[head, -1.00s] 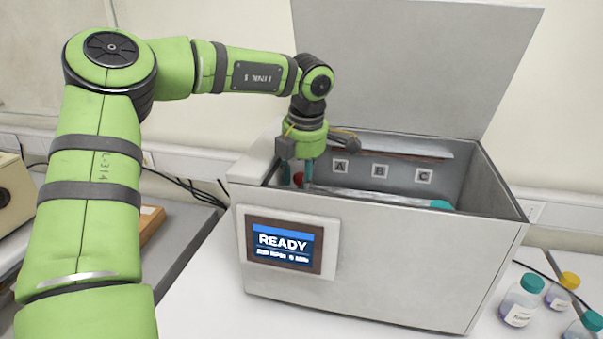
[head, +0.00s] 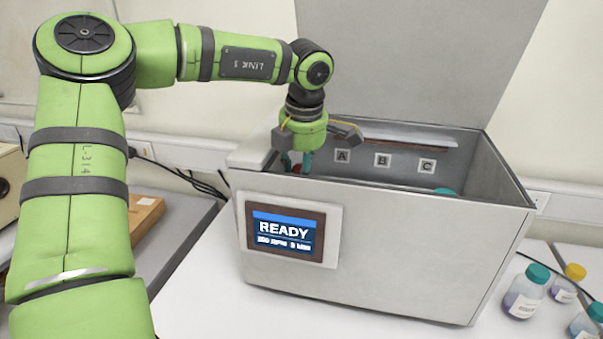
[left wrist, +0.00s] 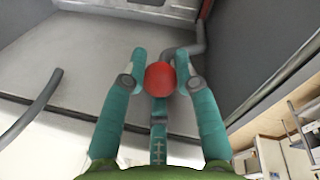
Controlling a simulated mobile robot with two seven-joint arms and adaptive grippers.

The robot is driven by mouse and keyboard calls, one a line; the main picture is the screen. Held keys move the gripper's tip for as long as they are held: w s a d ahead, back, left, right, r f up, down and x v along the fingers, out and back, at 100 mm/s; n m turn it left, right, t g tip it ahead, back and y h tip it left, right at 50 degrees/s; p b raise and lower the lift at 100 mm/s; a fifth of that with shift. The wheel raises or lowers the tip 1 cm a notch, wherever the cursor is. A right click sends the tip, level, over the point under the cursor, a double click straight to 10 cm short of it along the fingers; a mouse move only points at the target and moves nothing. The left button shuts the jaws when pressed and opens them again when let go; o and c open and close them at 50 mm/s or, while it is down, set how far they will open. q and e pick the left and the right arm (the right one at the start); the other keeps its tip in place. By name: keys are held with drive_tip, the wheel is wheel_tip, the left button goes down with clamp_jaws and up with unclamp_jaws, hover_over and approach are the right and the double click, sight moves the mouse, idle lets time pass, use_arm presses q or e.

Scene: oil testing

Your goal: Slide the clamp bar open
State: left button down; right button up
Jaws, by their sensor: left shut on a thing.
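The red ball knob (left wrist: 160,80) of the clamp bar sits between the teal fingers of my left gripper (left wrist: 160,72) in the left wrist view. My left gripper (head: 296,162) is shut on it, reaching down inside the left end of the grey metal box; the red knob (head: 297,169) barely shows there. A bent grey rod (left wrist: 198,35) runs up beside the knob in the left wrist view; I cannot tell how it joins. The rest of the bar is hidden behind the box's front wall (head: 420,240). My right gripper is not in view.
The lid (head: 410,60) stands open. Tags A, B and C mark the inner back wall. A teal cap (head: 445,191) shows inside the box. The READY screen (head: 285,232) is on the front. Capped bottles (head: 525,292) stand at right.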

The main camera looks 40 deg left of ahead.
use_arm(q)
drive_tip(key=c, duration=1.2)
unclamp_jaws()
drive_tip(key=shift+s+f, duration=0.2)
drive_tip(key=shift+d, duration=0.1)
drive_tip(key=shift+r, duration=0.1)
drive_tip(key=v, duration=1.2)
